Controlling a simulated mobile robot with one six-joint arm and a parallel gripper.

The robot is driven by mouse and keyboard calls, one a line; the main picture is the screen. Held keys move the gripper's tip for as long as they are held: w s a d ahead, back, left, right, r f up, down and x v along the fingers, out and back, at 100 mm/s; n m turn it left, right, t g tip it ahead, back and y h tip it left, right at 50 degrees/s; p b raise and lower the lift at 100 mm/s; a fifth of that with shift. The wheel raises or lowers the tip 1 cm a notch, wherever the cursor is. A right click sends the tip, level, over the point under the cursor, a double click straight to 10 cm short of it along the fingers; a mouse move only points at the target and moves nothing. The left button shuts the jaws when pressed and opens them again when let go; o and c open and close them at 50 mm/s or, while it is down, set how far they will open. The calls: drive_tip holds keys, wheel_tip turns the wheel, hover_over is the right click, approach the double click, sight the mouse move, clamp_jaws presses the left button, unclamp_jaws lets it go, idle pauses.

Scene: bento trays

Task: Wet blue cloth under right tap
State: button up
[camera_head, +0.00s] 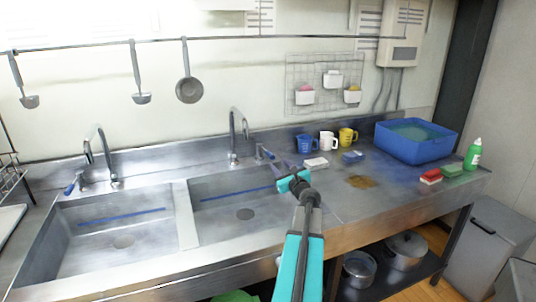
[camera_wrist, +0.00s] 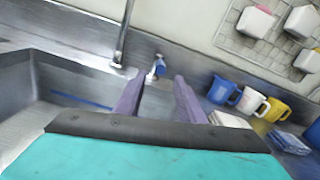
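A folded blue cloth (camera_head: 352,157) lies on the counter to the right of the sinks, beside a folded white cloth (camera_head: 316,162). The blue cloth also shows at the right of the wrist view (camera_wrist: 288,142). The right tap (camera_head: 234,138) stands behind the right sink (camera_head: 215,180), with a blue-tipped lever (camera_head: 264,152) to its right. No water stream is visible. My gripper (camera_head: 282,170) is over the right sink's right edge, left of both cloths. In the wrist view its two purple fingers (camera_wrist: 158,85) are apart and empty, with the lever (camera_wrist: 158,67) beyond the gap.
Blue, white and yellow mugs (camera_head: 328,141) stand behind the cloths. A blue tub (camera_head: 415,139) of liquid stands at the back right. Sponges (camera_head: 431,176) and a green bottle (camera_head: 473,154) are at the right end. A brown stain (camera_head: 361,181) marks the open counter.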

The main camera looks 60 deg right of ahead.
sight(267, 151)
drive_tip(key=shift+p+x, duration=0.95)
drive_tip(key=shift+x, duration=5.75)
clamp_jaws()
